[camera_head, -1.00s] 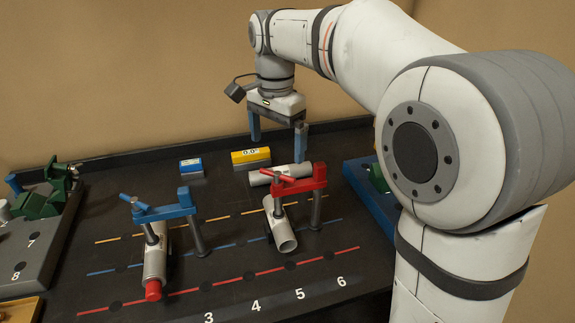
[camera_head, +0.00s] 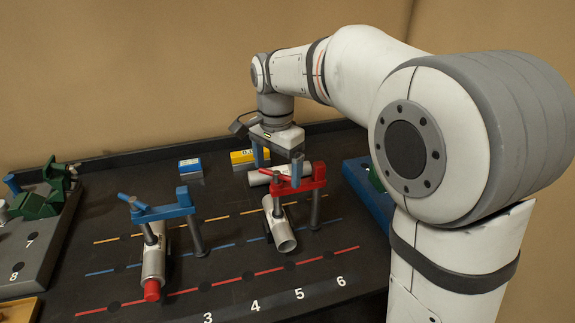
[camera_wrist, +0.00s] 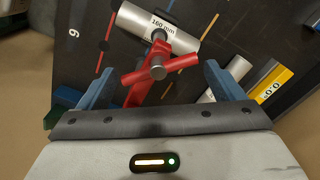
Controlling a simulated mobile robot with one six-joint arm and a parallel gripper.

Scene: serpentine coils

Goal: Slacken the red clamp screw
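The red clamp (camera_head: 305,182) stands on the black table, right of centre. Its screw has a red cross handle (camera_wrist: 160,66), and its arm reaches over a grey pipe (camera_head: 279,228). In the wrist view the pipe (camera_wrist: 135,27) carries a "160 mm" label. My gripper (camera_head: 278,164) is over the red clamp, pointing down. In the wrist view its two blue fingers (camera_wrist: 158,85) are wide apart, with the red handle showing between them and nothing gripped. I cannot tell how far the fingertips are above the handle.
A blue clamp (camera_head: 165,212) holds another pipe with a red end (camera_head: 152,290) at left. A blue block (camera_head: 190,168) and a yellow block (camera_head: 242,157) sit at the back. A loose pipe (camera_head: 259,178) lies behind the red clamp. The front middle is clear.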

